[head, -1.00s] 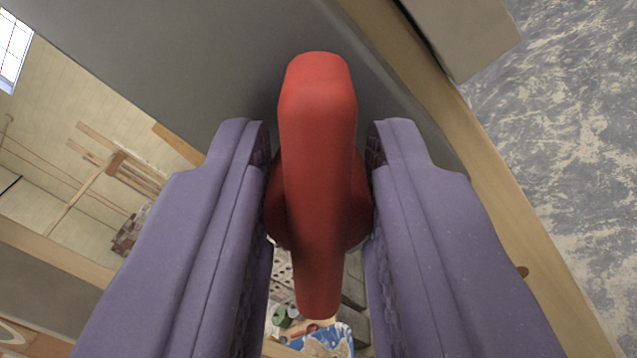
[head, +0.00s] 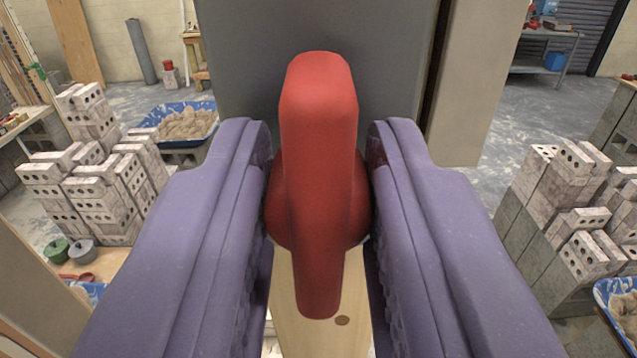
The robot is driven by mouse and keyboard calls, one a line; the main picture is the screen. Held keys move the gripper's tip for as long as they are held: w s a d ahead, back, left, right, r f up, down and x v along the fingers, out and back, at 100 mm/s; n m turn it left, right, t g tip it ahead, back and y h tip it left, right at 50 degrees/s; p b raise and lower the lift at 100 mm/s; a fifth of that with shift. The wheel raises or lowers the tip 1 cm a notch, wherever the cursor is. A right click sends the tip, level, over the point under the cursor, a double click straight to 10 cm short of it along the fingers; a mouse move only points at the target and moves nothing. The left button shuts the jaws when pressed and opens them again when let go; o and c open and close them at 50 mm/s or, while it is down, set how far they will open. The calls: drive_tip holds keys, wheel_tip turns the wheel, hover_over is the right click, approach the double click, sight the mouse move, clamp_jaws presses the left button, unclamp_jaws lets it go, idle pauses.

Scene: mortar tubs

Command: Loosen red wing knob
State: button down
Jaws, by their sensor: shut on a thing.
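The red wing knob (head: 319,150) stands in the middle of the head view, its long wing running up and down the picture and its round base showing on both sides behind it. My gripper (head: 319,165) has one purple finger on each side of the knob and is shut on it. The knob sits in front of a grey panel (head: 310,30). Its mounting is hidden behind the wing and fingers.
Stacks of perforated bricks stand at left (head: 105,185) and right (head: 570,215). A blue tub (head: 160,116) of mortar is behind the left stack. A wooden board (head: 300,310) shows below the knob. Open floor (head: 530,95) lies at the back right.

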drive_tip(key=shift+f, duration=0.15)
idle(0.4)
drive_tip(key=c, duration=0.9)
unclamp_jaws()
drive_tip(key=s+b, duration=0.1)
drive_tip(key=s, duration=0.6)
drive_tip(key=shift+s+a+b, duration=0.2)
drive_tip(key=shift+s+b, duration=0.1)
drive_tip(key=shift+s, duration=0.1)
